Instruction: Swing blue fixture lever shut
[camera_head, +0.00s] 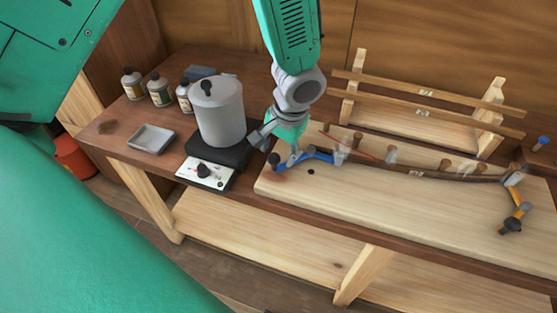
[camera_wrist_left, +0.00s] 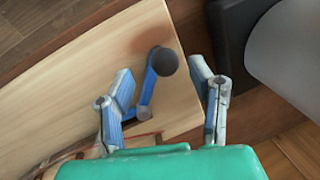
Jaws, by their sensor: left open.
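The blue fixture lever (camera_head: 318,157) is at the left end of the pale wooden board, with its dark round knob (camera_head: 274,159) pointing left toward the pot. In the left wrist view the knob (camera_wrist_left: 165,61) and the blue lever arm (camera_wrist_left: 149,88) show between the spread fingers. My left gripper (camera_head: 276,150) is open at the knob, with one finger on each side of it in the picture. I cannot tell whether a finger touches it. A thin curved wooden strip (camera_head: 440,176) runs along the board from the blue lever to an orange lever (camera_head: 515,195). My right gripper does not show.
A grey pot (camera_head: 218,112) on a black burner (camera_head: 205,172) stands close left of my left gripper. A small tray (camera_head: 152,138) and bottles (camera_head: 160,89) are further left. A wooden rack (camera_head: 425,118) stands behind the board (camera_head: 400,215), whose front is clear.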

